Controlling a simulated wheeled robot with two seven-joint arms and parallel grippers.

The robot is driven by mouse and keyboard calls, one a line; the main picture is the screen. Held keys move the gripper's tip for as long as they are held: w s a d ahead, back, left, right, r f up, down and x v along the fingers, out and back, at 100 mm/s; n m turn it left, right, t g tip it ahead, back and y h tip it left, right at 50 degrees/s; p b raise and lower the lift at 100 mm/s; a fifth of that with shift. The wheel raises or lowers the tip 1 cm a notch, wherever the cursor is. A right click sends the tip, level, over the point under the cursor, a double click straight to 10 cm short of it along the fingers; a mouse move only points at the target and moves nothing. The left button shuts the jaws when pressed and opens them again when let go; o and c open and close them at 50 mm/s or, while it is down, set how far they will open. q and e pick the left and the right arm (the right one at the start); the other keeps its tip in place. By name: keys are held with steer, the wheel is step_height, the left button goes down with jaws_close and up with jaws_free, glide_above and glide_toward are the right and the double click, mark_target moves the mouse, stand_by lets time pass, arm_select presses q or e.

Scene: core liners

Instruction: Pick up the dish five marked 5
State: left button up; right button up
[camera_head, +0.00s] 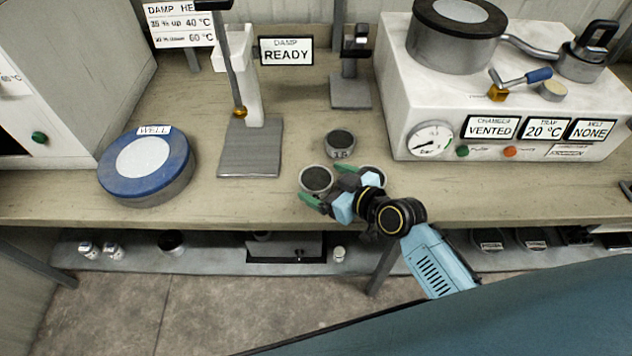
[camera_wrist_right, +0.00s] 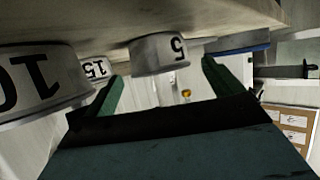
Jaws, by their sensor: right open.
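The dish marked 5 (camera_wrist_right: 158,56) shows upside down in the right wrist view, between the two green fingers. In the head view this small round grey dish (camera_head: 316,179) sits on the bench near its front edge. My right gripper (camera_head: 322,182) is open, with one finger on the front side of the dish and one on the far side. I cannot tell whether either finger touches it. My left gripper is not in view.
The dish marked 15 (camera_head: 340,142) stands just behind. The dish marked 10 (camera_wrist_right: 38,82) is close beside the gripper, largely hidden in the head view. A blue-rimmed well (camera_head: 178,185), a grey stand base (camera_head: 250,160) and a white vacuum unit (camera_head: 400,110) stand around.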

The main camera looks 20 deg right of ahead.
steer(key=shift+w+a+f, duration=0.25)
steer(key=shift+w, duration=0.2)
steer(key=c, duration=1.1)
